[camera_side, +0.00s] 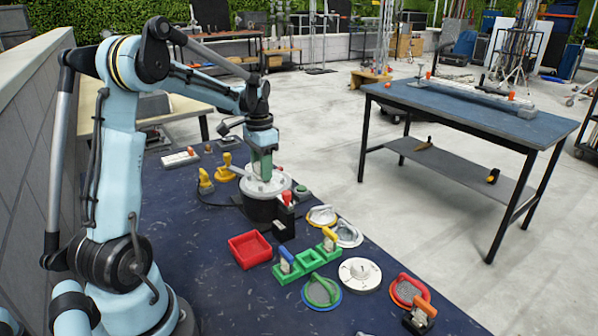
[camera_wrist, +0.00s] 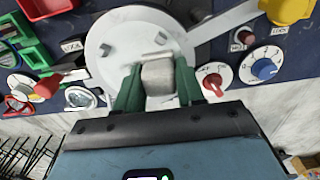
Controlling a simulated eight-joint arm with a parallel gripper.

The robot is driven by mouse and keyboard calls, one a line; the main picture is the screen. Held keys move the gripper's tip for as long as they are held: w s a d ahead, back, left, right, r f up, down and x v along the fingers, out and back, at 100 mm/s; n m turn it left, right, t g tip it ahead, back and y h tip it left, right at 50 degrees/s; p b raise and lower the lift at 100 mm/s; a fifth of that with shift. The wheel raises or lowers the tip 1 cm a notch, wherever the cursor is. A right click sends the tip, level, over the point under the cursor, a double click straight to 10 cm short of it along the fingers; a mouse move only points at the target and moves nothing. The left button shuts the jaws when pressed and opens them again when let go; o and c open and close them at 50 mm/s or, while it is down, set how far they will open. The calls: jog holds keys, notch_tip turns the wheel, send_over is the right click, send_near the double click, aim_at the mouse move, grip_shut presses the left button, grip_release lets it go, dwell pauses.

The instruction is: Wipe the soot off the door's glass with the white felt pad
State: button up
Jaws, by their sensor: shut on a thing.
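My gripper (camera_side: 262,176) points down over a round pale plate (camera_side: 282,184) on top of a black drum (camera_side: 258,208). In the wrist view its two green fingers (camera_wrist: 157,88) are shut on a pale grey-white block (camera_wrist: 159,74). The block is over the pale plate (camera_wrist: 112,52); I cannot tell whether it touches the plate. I cannot tell whether this block is the white felt pad. No door glass or soot can be made out for certain in either view.
A red tray (camera_side: 250,250), a green rack (camera_side: 309,259) and several round pieces with coloured handles, one of them red (camera_side: 406,290), lie in front of the drum. Red (camera_wrist: 213,80) and blue (camera_wrist: 264,67) dial knobs sit right of the fingers. Yellow pieces (camera_side: 206,182) stand left of the drum.

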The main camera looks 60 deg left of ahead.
aim_at(274, 188)
jog(key=shift+a, duration=0.5)
jog(key=shift+d, duration=3.45)
notch_tip(274, 188, up, 8)
jog(key=shift+s+a+f, duration=0.1)
